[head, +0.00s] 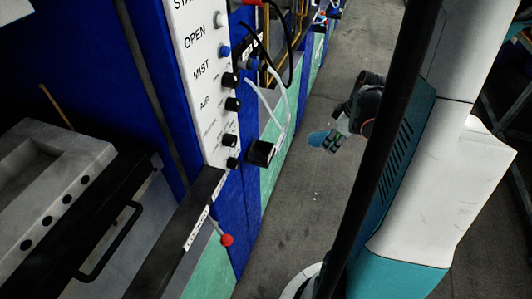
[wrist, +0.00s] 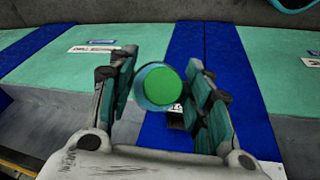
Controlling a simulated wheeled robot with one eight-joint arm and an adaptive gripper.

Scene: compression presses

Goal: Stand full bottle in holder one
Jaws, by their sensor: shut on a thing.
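My gripper (wrist: 160,92) is shut on a bottle (wrist: 160,86), seen end-on as a bright green disc with a teal rim between the two fingers. In the head view my gripper (head: 336,140) hangs over the grey floor, to the right of the press panels. The bottle looks clear of every surface. How full it is cannot be told. I cannot make out a holder marked one in either view.
A white control panel (head: 203,75) with OPEN, MIST and AIR labels stands left of my arm, with knobs and loose hoses (head: 275,105). A red-knobbed lever (head: 227,240) sticks out below it. A black handle (head: 110,245) is at lower left. The floor aisle (head: 300,190) is clear.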

